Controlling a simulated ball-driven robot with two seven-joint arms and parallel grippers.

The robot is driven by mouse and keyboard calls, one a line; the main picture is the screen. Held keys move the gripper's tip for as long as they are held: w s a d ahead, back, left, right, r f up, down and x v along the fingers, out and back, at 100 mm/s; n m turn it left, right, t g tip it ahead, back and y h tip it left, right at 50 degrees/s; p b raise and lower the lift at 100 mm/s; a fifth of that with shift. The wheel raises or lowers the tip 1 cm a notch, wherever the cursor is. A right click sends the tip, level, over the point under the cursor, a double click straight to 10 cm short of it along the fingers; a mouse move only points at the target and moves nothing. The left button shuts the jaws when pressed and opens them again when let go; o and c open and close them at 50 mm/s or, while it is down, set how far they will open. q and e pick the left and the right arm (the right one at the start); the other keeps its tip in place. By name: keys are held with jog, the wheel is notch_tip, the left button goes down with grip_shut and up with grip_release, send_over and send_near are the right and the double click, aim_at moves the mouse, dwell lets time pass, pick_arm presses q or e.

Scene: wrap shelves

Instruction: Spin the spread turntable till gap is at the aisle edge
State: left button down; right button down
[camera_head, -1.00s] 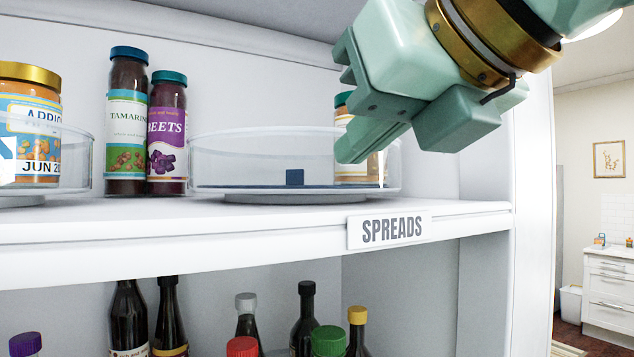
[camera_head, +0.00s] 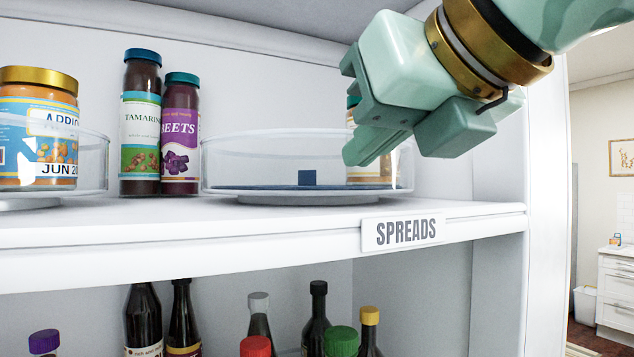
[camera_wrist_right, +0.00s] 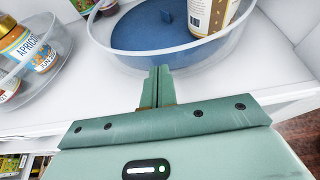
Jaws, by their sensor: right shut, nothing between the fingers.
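The spreads turntable (camera_head: 240,165) is a clear-walled round tray with a blue floor, on the shelf above the SPREADS label (camera_head: 408,231). One jar (camera_head: 372,172) stands at the turntable's right side, partly hidden by my gripper. My right gripper (camera_head: 358,158) is shut and empty at the turntable's near right. In the wrist view its fingertips (camera_wrist_right: 160,72) are at the near wall; whether they touch it I cannot tell. My left gripper is out of view.
A tamarind jar (camera_head: 140,125) and a beets jar (camera_head: 180,135) stand just left of the turntable. Another clear turntable (camera_head: 95,165) with an apricot jar (camera_head: 40,130) is at far left. Several bottles (camera_head: 317,320) fill the shelf below. A white side panel (camera_head: 500,150) bounds the right.

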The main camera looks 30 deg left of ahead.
aim_at(384, 165)
jog(key=shift+w+d, duration=0.75)
jog(key=shift+d, duration=0.15)
jog(key=shift+w+d, duration=0.25)
jog(key=shift+w, duration=0.3)
jog(key=shift+w+d, duration=0.2)
jog(key=shift+w, duration=0.3)
jog(key=shift+s+d+b, duration=0.35)
jog(key=shift+s+d, duration=0.05)
jog(key=shift+d, duration=0.35)
jog(key=shift+s+d, duration=0.45)
jog(key=shift+d, duration=0.35)
